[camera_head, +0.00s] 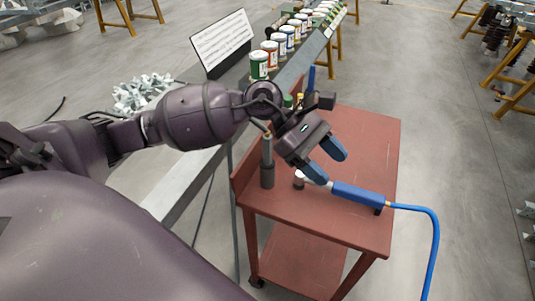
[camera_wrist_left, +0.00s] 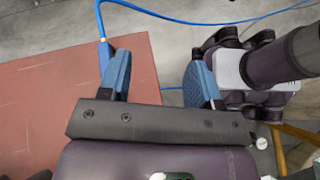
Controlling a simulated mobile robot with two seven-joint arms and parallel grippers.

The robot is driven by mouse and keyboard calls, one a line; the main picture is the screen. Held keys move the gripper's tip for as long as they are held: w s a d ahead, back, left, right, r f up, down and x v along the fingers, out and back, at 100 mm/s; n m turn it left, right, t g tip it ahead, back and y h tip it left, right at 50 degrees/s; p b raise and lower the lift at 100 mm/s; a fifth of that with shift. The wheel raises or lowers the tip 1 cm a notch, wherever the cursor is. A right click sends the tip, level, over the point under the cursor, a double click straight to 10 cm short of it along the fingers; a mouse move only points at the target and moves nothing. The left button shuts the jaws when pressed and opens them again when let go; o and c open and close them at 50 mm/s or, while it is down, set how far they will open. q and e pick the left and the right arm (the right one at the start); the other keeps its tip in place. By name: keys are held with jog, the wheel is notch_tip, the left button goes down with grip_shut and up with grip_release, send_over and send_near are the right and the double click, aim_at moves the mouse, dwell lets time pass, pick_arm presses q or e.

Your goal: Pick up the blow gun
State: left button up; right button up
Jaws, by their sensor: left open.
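The blow gun (camera_head: 358,193) has a blue body and a pale metal tip, and a blue hose (camera_head: 434,236) runs from its right end. It lies across the red cart top (camera_head: 376,150) near the front right edge. My left gripper (camera_head: 328,162) is open and empty just above and left of the blow gun, its lower finger close to the tip. In the left wrist view, the open gripper (camera_wrist_left: 160,75) has the blue blow gun (camera_wrist_left: 105,56) beside its left finger, outside the gap, partly hidden by it. I do not see my right gripper.
A dark upright cylinder (camera_head: 267,165) and a small white-topped item (camera_head: 299,179) stand on the cart left of the gripper. Several cans (camera_head: 270,53) line the grey bench behind. A white sign (camera_head: 222,41) stands there too. The cart's right side is clear.

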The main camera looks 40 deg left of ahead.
aim_at(268, 135)
pick_arm(q)
jog(key=w+a+m+y, duration=0.1)
jog(key=a+y, duration=0.3)
jog(key=a, duration=0.2)
jog(key=w+a+r+m+y, duration=0.1)
jog(key=w+a+m+y, duration=0.1)
jog(key=a+y, duration=0.2)
jog(key=w+a+r+m+y, duration=0.1)
jog(key=w+a+y, duration=0.1)
jog(key=a, duration=0.5)
jog(key=shift+a+r+m+y, duration=0.15)
jog(key=shift+a+m+y, duration=0.15)
jog(key=shift+y, duration=0.6)
jog(key=shift+a+f, duration=0.15)
jog(key=shift+f, duration=0.05)
notch_tip(268, 135, down, 5)
jog(key=shift+r, duration=0.1)
jog(key=f, duration=0.3)
jog(key=d+f, duration=0.1)
jog(key=shift+s+f, duration=0.25)
jog(key=shift+s, duration=0.15)
jog(key=shift+f, duration=0.4)
jog(key=c, duration=1)
jog(key=shift+r, duration=0.15)
